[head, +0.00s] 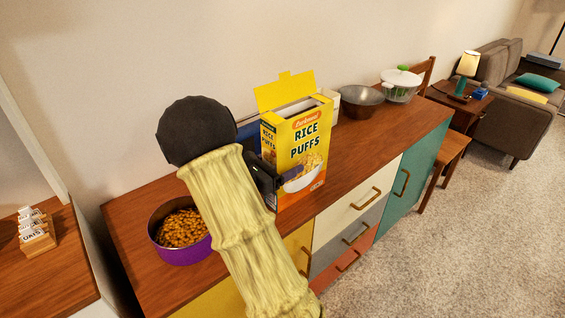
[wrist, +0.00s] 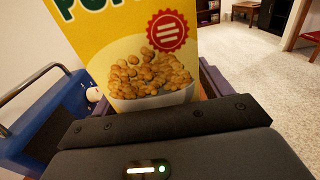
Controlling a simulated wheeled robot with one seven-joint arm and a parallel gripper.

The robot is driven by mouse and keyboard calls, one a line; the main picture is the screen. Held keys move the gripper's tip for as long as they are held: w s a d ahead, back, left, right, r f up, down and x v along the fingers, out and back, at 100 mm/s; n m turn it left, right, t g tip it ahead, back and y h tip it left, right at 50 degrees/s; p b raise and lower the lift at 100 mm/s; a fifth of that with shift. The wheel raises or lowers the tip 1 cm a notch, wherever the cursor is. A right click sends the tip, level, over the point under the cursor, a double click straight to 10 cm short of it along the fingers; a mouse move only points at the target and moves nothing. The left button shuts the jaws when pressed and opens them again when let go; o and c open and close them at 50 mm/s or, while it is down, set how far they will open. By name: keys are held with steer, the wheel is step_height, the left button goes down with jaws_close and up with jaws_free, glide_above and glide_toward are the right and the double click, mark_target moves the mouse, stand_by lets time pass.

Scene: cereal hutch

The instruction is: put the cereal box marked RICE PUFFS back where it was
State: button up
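The yellow RICE PUFFS cereal box (head: 312,140) stands upright above the wooden cabinet top, its top flap open. I cannot tell whether its base touches the wood. My gripper (head: 288,184) reaches it from the left, low down, with one finger along the front face; the other finger is hidden behind the box. My gripper appears shut on the box.
A purple pot (head: 183,250) of cereal stands left on the cabinet top (head: 385,135). A blue appliance-like object (wrist: 65,110) is close behind the box. A metal bowl (head: 361,107) and a white lidded pot (head: 400,92) stand to the right. Bare wood lies in front of the bowl.

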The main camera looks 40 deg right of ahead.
steer(key=shift+r, duration=0.1)
steer(key=shift+a, duration=0.2)
steer(key=s+a, duration=0.1)
steer(key=a, duration=1)
steer(key=shift+a, duration=0.3)
